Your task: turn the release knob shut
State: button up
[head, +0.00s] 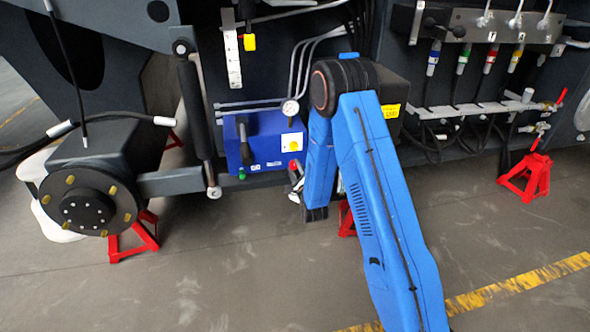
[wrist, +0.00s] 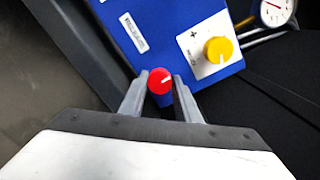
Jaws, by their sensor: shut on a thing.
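The red release knob (wrist: 160,81) with a white pointer line sits at the edge of the blue panel (wrist: 165,28) in the wrist view. My gripper (wrist: 160,86) has its two grey fingers on either side of the knob, shut on it. In the head view the red knob (head: 293,165) shows small at the lower right of the blue panel (head: 262,150). My gripper (head: 295,180) is just below it there, partly hidden by my blue arm.
A yellow knob (wrist: 218,50) on a white plate and a pressure gauge (wrist: 276,10) are close by. A black lever (head: 244,140) and green button (head: 242,174) are on the panel. Red stands (head: 528,175) are on the floor. The front floor is open.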

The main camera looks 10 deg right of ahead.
jog(key=shift+s+f+m, duration=0.1)
jog(key=shift+f+m, duration=0.05)
jog(key=shift+m, duration=0.45)
jog(key=o, duration=1)
jog(key=shift+o, duration=0.2)
